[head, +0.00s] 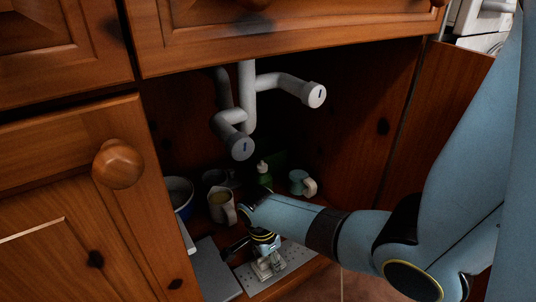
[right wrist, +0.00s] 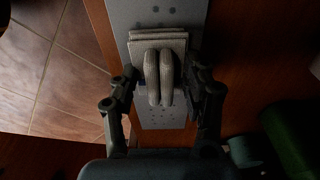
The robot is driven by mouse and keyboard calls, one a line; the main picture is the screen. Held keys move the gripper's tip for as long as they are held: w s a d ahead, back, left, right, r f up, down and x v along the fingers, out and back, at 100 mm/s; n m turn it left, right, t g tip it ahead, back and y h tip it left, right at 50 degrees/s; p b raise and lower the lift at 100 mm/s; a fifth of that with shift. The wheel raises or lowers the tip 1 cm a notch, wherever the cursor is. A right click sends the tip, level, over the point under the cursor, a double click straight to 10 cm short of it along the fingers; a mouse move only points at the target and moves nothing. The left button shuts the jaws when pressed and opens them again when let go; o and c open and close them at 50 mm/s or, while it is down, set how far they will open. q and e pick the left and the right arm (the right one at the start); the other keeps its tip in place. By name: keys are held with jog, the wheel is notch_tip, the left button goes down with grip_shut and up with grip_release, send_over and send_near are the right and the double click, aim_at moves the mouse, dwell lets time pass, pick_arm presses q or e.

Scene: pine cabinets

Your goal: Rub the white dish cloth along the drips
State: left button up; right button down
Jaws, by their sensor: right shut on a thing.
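The white dish cloth (head: 268,268) is a folded greyish-white pad with a raised double fold, low in the open cabinet. It also shows in the right wrist view (right wrist: 158,72), between the fingers. My right gripper (head: 262,256) is shut on the cloth's raised fold; its fingers also show in the wrist view (right wrist: 163,82). The cloth lies on or just over a light grey strip (head: 298,254) at the cabinet's front; I cannot tell whether it touches. The drips (right wrist: 164,10) are dark round spots on that strip, on both sides of the cloth. My left gripper is out of view.
Behind the gripper stand a mug (head: 222,207), a pale teal cup (head: 298,181), a green bottle (head: 264,174) and a blue-rimmed bowl (head: 181,193). White pipes (head: 247,95) hang above. A wooden door (head: 95,215) stands at left.

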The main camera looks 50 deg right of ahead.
jog(key=shift+f, duration=0.15)
dwell(0.3)
jog(key=shift+s+d+p, duration=0.2)
jog(key=shift+d, duration=0.55)
jog(key=shift+s+d+p, duration=0.15)
jog(key=shift+s+d, duration=0.05)
jog(key=shift+d, duration=0.55)
jog(key=shift+s+d, duration=0.1)
jog(key=shift+d, duration=0.35)
jog(key=d, duration=0.3)
jog(key=shift+s+d+p, duration=0.25)
jog(key=shift+s+p, duration=0.1)
jog(key=shift+s, duration=0.05)
jog(key=shift+s+d, duration=0.1)
jog(key=shift+d, duration=0.1)
